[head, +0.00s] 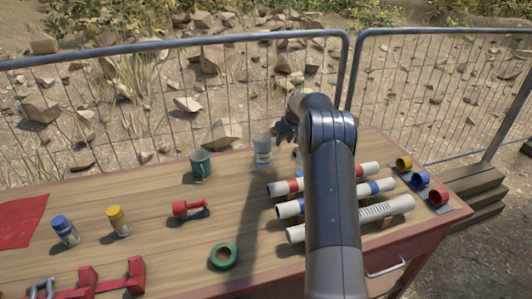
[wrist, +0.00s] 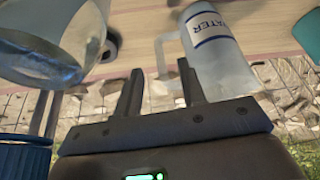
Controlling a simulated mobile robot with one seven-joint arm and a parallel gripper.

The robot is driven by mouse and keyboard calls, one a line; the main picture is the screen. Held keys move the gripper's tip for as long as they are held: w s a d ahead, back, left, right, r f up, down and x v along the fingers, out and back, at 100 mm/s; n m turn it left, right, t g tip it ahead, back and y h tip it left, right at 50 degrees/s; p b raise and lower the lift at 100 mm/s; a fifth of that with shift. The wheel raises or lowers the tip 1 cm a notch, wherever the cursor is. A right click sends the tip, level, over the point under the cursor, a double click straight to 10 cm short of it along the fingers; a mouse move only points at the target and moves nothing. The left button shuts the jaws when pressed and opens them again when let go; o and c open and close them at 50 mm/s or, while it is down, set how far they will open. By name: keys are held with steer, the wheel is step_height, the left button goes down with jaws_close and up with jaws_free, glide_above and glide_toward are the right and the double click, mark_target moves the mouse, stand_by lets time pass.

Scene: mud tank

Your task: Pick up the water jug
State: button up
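The water jug (head: 262,150) is a pale, translucent jug with a blue-lettered label, standing at the back of the wooden table, just left of my arm. In the wrist view the jug (wrist: 222,62) shows its "WATER" label, and its handle (wrist: 161,58) points toward the space between my fingers. My gripper (wrist: 160,80) is open, its two dark fingers apart. The right finger overlaps the handle's lower part in the picture; I cannot tell whether they touch. In the head view my gripper (head: 286,130) is mostly hidden by my arm.
A clear container (wrist: 65,35) is close on the left in the wrist view, with a blue ribbed object (wrist: 24,155) below. A green mug (head: 201,164) stands left of the jug. Pipes (head: 290,208) lie at right under my arm. A fence (head: 215,42) runs behind the table.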

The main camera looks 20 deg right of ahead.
steer(key=shift+w+x, duration=0.15)
steer(key=shift+x, duration=1.15)
steer(key=shift+w+x, duration=0.2)
steer(key=shift+x, duration=1.1)
steer(key=shift+r, duration=0.15)
steer(key=shift+c, duration=0.3)
jaws_close()
